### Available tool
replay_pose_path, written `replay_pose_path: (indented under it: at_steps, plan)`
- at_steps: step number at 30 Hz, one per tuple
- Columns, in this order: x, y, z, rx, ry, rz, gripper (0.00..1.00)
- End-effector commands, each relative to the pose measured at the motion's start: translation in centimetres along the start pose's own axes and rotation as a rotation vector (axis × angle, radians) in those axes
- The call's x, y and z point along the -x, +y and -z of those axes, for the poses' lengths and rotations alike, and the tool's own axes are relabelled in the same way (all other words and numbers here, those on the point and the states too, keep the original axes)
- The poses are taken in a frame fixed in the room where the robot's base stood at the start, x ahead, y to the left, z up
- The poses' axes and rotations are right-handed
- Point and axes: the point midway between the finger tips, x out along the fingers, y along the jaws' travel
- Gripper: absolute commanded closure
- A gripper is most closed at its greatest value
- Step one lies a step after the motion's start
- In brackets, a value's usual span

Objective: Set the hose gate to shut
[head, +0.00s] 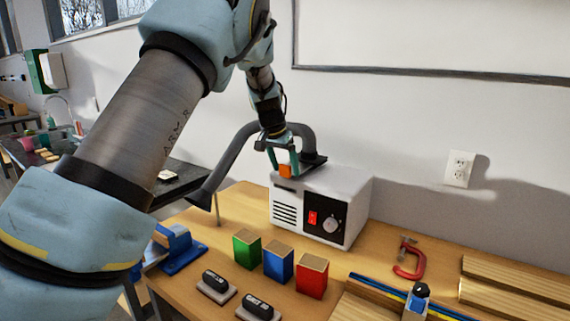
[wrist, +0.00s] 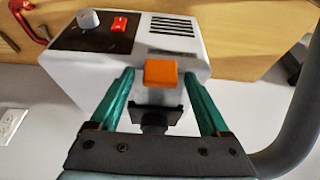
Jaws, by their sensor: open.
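The hose gate has an orange tab (head: 286,171) at the top of a white box-shaped machine (head: 340,188). A dark plate shows beside the tab, where a grey hose (head: 232,158) arches over. In the wrist view the orange tab (wrist: 161,73) is between my two teal fingers, with a black bracket (wrist: 155,117) below it in the picture. My gripper (wrist: 158,79) is open, with a gap on each side of the tab. In the head view my gripper (head: 283,166) reaches down around the tab. I cannot tell the gate's setting.
The machine's front has a red switch (head: 312,218) and a knob (head: 331,223). Green (head: 246,249), blue (head: 278,263) and red (head: 312,277) blocks stand before it on the bench. A red clamp (head: 408,260) lies at right. The wall is close behind.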

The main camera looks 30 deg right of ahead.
Motion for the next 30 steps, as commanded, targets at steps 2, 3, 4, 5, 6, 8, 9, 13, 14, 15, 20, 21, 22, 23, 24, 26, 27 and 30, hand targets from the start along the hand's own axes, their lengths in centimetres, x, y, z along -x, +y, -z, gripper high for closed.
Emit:
replay_pose_path:
  at_steps: [2, 3, 4, 5, 6, 8, 9, 13, 14, 15, 20, 21, 22, 23, 24, 26, 27, 30]
  plan:
    - [-0.14, 0.01, 0.03, 0.000, 0.001, 0.000, 0.20]
    - [-0.18, 0.00, 0.03, 0.000, 0.001, 0.000, 0.20]
    - [-0.18, 0.00, 0.03, 0.000, 0.001, 0.000, 0.20]
    - [-0.19, 0.00, 0.03, 0.000, 0.001, 0.000, 0.20]
    - [-0.19, 0.00, 0.03, 0.000, 0.001, 0.000, 0.20]
    - [-0.18, 0.00, 0.02, 0.000, 0.001, 0.000, 0.20]
    - [-0.18, 0.01, 0.02, 0.000, 0.001, 0.000, 0.22]
    - [-0.17, 0.00, 0.02, 0.001, 0.001, 0.000, 0.37]
    - [-0.17, 0.00, 0.02, 0.001, 0.001, 0.000, 0.40]
    - [-0.16, 0.00, 0.01, 0.001, 0.001, 0.000, 0.45]
    - [-0.16, 0.01, 0.01, 0.001, 0.001, 0.000, 0.63]
    - [-0.16, 0.01, 0.01, 0.001, 0.001, 0.000, 0.67]
    - [-0.16, 0.01, 0.02, 0.001, 0.001, 0.000, 0.71]
    - [-0.16, 0.02, 0.02, 0.001, 0.001, 0.000, 0.74]
    - [-0.16, 0.02, 0.02, 0.001, 0.001, 0.000, 0.79]
    - [-0.15, 0.02, 0.02, 0.001, 0.001, 0.000, 0.85]
    - [-0.15, 0.03, 0.02, 0.001, 0.001, 0.000, 0.90]
    - [-0.15, 0.03, 0.02, 0.001, 0.001, 0.000, 1.00]
